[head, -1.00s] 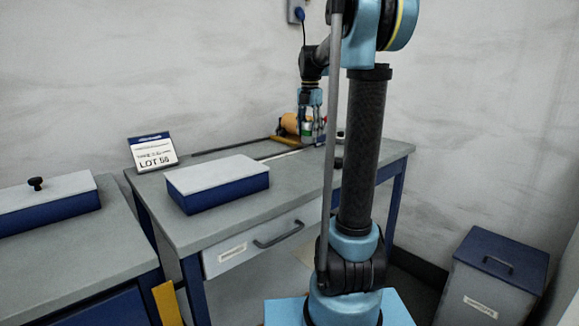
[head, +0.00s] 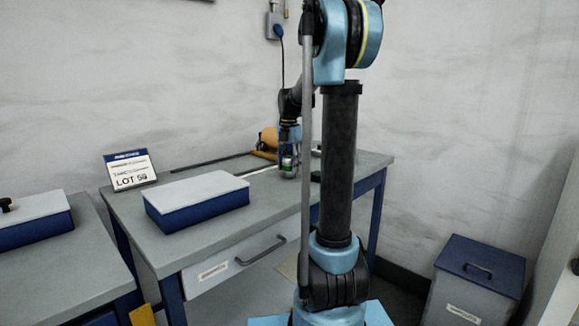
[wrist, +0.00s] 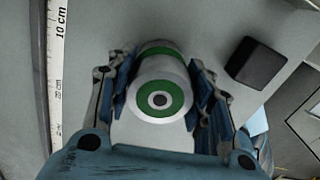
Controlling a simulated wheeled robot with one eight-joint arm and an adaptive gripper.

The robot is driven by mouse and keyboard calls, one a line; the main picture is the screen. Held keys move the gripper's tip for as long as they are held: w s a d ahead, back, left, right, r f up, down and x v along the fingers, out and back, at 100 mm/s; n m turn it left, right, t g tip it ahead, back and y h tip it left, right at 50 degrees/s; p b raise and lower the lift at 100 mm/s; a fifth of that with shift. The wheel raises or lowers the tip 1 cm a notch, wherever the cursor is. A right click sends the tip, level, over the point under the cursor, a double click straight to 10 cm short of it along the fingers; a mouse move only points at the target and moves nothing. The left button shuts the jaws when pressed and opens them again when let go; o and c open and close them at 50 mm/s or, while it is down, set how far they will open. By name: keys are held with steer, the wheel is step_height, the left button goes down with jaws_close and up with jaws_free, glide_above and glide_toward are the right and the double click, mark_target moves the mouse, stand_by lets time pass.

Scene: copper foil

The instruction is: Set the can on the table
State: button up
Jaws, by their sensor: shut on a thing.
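The can (wrist: 146,102) is white and silver with green rings, and its round end faces the camera between the fingers in the wrist view. In the head view the can (head: 289,166) shows small, low over the far right part of the grey table (head: 190,260). My gripper (wrist: 160,85) is shut on the can, with a finger on each side. In the head view my gripper (head: 289,148) points down at the table. I cannot tell whether the can's base touches the tabletop.
A dark block (wrist: 257,63) lies right of the can. A white ruler (wrist: 57,60) runs along the left. An orange roll (head: 269,137) is behind the gripper. A blue box with white lid (head: 197,200) and a LOT sign (head: 130,170) stand left.

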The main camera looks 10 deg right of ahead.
steer(key=shift+f, duration=0.1)
steer(key=o, duration=1.2)
step_height(320, 180, up, 12)
steer(key=shift+r, duration=0.15)
